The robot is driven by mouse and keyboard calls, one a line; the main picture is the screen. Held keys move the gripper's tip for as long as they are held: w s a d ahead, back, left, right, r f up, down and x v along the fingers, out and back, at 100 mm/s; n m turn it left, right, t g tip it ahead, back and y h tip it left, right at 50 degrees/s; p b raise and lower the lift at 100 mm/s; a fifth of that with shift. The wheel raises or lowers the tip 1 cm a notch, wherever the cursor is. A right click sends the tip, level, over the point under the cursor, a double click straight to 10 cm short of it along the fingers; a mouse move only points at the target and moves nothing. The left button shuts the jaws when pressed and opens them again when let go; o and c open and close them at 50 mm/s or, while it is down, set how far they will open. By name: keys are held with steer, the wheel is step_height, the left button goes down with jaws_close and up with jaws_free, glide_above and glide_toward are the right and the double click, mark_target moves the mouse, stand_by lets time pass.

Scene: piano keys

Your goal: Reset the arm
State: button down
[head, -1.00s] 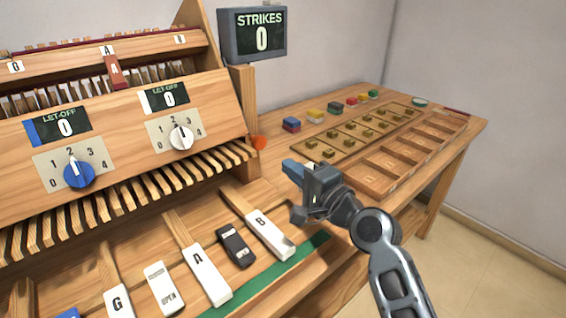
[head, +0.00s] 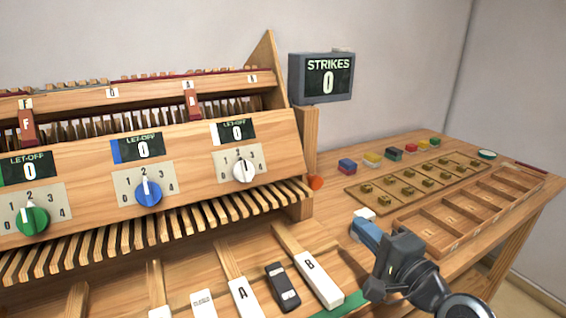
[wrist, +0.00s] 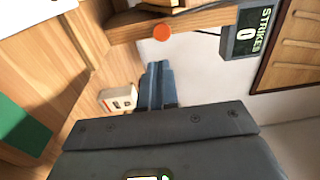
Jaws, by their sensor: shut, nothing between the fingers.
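My gripper (head: 364,232) is in the lower right of the head view, above the wooden bench to the right of the B key (head: 310,277). Its blue fingers are together with nothing between them. In the wrist view my gripper (wrist: 157,72) points toward the wooden frame, with an orange knob (wrist: 162,33) ahead of it. A small white block (head: 364,212) shows just behind the fingertips in the head view. A white piece with dark and red marks (wrist: 119,100) lies left of the fingers in the wrist view.
The piano frame carries green (head: 34,221), blue (head: 148,192) and white (head: 244,170) dials, and its displays read 0. The strikes screen (head: 327,77) reads 0. A peg board (head: 352,193) and compartment tray (head: 404,222) lie right. A black key (head: 283,286) stands beside B.

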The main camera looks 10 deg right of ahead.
steer(key=s+f+h, duration=0.1)
steer(key=s+f, duration=0.1)
steer(key=s, duration=0.1)
steer(key=s+f+n, duration=0.1)
steer(key=s+f, duration=0.2)
steer(key=s+f+h, duration=0.1)
steer(key=s+f, duration=0.1)
steer(key=s, duration=0.1)
steer(key=shift+s+f+n+g+h, duration=0.25)
steer(key=shift+f+n+g+h, duration=0.05)
steer(key=shift+f+g, duration=0.1)
steer(key=s+f+n+g+h, duration=0.15)
steer(key=s+f+n, duration=0.25)
steer(key=s, duration=0.9)
steer(key=s+r+n, duration=0.3)
steer(key=s+n, duration=0.1)
steer(key=s, duration=0.6)
steer(key=s+a+r+n, duration=0.1)
steer(key=s+r+n, duration=0.2)
steer(key=s, duration=0.7)
steer(key=shift+s+a+r+n+h, duration=0.15)
steer(key=shift+r+n+h, duration=0.25)
steer(key=shift+n, duration=0.7)
steer(key=shift+f, duration=0.1)
